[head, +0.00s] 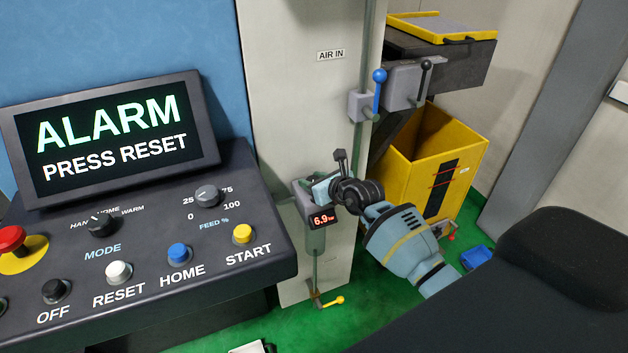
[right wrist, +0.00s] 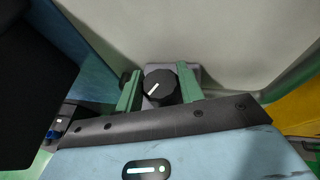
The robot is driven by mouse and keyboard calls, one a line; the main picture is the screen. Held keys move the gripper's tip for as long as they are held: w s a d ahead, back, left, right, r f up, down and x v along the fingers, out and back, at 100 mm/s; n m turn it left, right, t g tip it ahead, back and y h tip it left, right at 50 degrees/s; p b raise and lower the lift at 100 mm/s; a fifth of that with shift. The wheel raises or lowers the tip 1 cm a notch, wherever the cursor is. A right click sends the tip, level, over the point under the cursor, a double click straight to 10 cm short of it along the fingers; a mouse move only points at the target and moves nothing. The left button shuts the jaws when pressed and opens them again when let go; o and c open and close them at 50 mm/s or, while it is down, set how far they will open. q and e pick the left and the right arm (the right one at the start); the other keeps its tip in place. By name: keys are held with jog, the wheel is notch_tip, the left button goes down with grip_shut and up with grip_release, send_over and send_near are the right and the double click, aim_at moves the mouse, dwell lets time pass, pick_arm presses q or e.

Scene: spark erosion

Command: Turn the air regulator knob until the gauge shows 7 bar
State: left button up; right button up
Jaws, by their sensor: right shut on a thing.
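The air regulator (head: 302,194) is a grey unit on the light panel under the AIR IN label. Its gauge (head: 323,220) shows 6.9 bar in red digits. My right gripper (head: 328,184) is at the regulator and hides the knob in the head view. In the right wrist view, the black knob (right wrist: 163,86) with a white pointer line sits between the green fingers of my right gripper (right wrist: 159,84). The gripper is shut on the knob. My left gripper is not in view.
A control console (head: 190,240) with buttons and an ALARM PRESS RESET screen (head: 112,130) stands at the left. A blue-handled valve (head: 379,90) is above the regulator and a yellow lever (head: 333,301) below. A yellow bin (head: 400,190) stands behind my right arm.

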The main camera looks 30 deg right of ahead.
jog(key=o, duration=0.9)
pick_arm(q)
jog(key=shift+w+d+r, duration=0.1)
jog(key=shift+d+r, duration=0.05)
pick_arm(e)
jog(key=shift+o, duration=0.4)
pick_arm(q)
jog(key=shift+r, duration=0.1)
pick_arm(e)
jog(key=shift+s+r, duration=0.1)
jog(key=shift+s, duration=0.15)
jog(key=p+v, duration=0.1)
jog(key=v, duration=0.4)
jog(key=shift+s+d+r, duration=0.1)
jog(key=shift+s+r, duration=0.05)
jog(key=shift+s, duration=0.1)
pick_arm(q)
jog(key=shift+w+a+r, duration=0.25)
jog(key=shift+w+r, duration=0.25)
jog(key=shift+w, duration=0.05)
pick_arm(e)
jog(key=shift+v, duration=0.8)
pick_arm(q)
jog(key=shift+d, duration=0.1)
